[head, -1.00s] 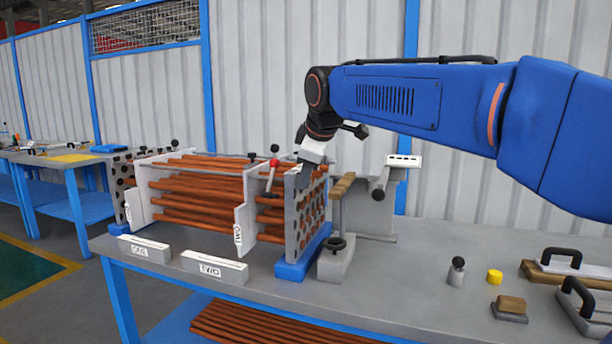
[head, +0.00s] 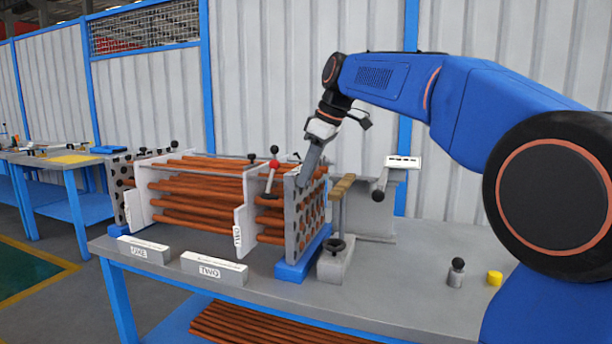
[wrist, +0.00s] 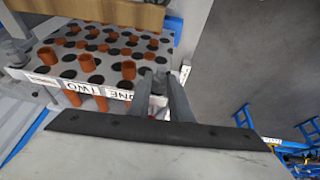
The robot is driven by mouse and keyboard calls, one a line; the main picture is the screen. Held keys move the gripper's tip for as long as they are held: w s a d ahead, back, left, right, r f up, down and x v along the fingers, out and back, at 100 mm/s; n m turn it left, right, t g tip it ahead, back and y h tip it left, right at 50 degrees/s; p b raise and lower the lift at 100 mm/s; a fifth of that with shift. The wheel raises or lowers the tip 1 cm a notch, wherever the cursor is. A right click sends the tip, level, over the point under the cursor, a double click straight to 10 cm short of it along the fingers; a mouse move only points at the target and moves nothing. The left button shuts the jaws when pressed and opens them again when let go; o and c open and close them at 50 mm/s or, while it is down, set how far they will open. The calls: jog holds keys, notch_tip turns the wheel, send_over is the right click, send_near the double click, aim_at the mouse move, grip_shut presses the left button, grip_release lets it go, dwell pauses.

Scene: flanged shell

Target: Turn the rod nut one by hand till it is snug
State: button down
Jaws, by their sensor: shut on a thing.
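The end plate (head: 291,215) of the tube bundle stands upright on a blue foot, with copper tubes (head: 205,185) running left from it. My gripper (head: 303,182) reaches down to the upper edge of this plate. In the wrist view, the gripper (wrist: 170,78) is shut on a small grey piece, rod nut one (wrist: 160,76), at the plate's edge by the ONE label (wrist: 120,95). The jaws hide most of the nut, so I cannot tell how snug it is. The TWO label (wrist: 82,88) sits beside it.
A post with a wooden top (head: 342,187) and a dark handwheel (head: 336,245) stand close right of the plate. A red-knobbed lever (head: 272,170) rises just left. Blocks marked ONE (head: 143,249) and TWO (head: 214,268) lie in front. A yellow cylinder (head: 495,279) lies at right.

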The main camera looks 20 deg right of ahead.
jog(key=shift+w+d+f+m+g+y, duration=0.1)
jog(key=shift+w+d+m+g+y, duration=0.15)
jog(key=shift+g+y, duration=0.65)
jog(key=shift+w+d+f+m+g+y, duration=0.1)
jog(key=shift+w+d+m+g+y, duration=0.2)
jog(key=shift+g+y, duration=0.6)
jog(key=shift+w+d+f+m+g+y, duration=0.15)
jog(key=shift+m+g+y, duration=0.35)
jog(key=shift+g, duration=0.7)
jog(key=c, duration=1.6)
grip_release()
jog(key=shift+r, duration=0.15)
